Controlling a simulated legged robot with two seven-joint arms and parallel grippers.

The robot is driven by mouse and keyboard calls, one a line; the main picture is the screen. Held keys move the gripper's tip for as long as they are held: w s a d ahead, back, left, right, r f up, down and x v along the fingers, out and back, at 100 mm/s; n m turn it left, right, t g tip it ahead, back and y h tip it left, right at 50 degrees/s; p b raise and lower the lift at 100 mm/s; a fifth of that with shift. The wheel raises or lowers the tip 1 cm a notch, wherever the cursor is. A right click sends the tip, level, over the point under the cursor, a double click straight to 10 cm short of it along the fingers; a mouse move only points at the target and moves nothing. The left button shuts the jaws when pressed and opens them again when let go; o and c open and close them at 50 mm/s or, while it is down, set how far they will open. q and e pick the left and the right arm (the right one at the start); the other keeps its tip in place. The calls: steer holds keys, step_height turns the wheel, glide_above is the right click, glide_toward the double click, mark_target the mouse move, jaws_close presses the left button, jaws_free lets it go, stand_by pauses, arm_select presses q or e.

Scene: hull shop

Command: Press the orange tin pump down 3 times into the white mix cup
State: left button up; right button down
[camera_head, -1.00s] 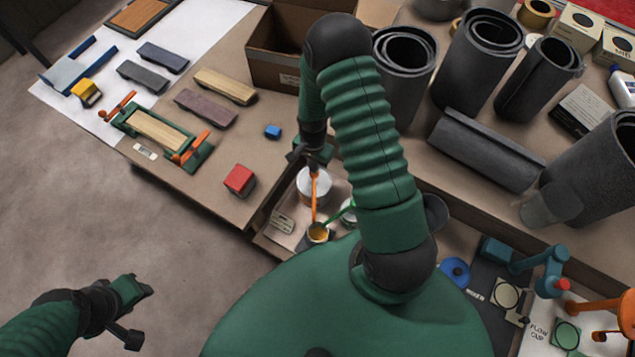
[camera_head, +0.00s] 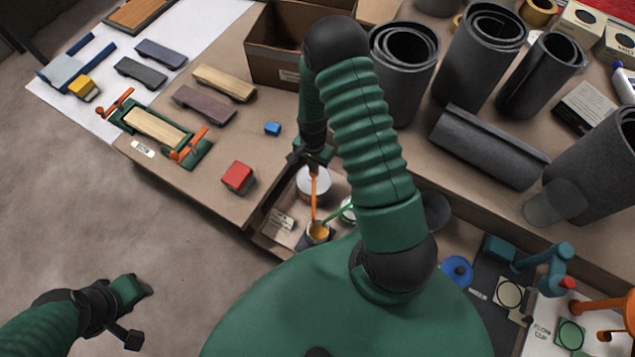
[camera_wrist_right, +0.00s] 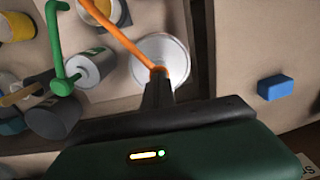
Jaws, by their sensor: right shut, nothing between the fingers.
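The orange pump (camera_head: 314,197) stands on a round white tin (camera_head: 313,184), and its long spout reaches toward the cup. In the right wrist view the pump (camera_wrist_right: 118,36) runs from the tin (camera_wrist_right: 177,52) to the top edge. The mix cup (camera_head: 314,241) sits at the spout's far end, with orange-yellow contents showing inside. My right gripper (camera_head: 315,165) is shut and empty, its tips at the pump head; the right wrist view shows the tips (camera_wrist_right: 160,78) touching or just above it. My left gripper (camera_head: 142,312) hangs over the floor, far from the tins; its opening is unclear.
A tin with a green pump (camera_wrist_right: 90,68) stands beside the orange one. A red block (camera_head: 237,177) and a small blue block (camera_head: 272,129) lie on the bench to the left. An open cardboard box (camera_head: 275,67) and grey rolls (camera_head: 480,60) stand behind.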

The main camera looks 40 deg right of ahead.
steer(key=shift+r+p, duration=1.2)
steer(key=shift+r, duration=0.1)
steer(key=shift+f, duration=0.15)
steer(key=shift+f+b, duration=1.15)
steer(key=shift+f, duration=0.15)
steer(key=shift+r, duration=0.1)
step_height(320, 180, up, 2)
steer(key=shift+r+p, duration=0.2)
steer(key=shift+p, duration=0.95)
steer(key=shift+r, duration=0.1)
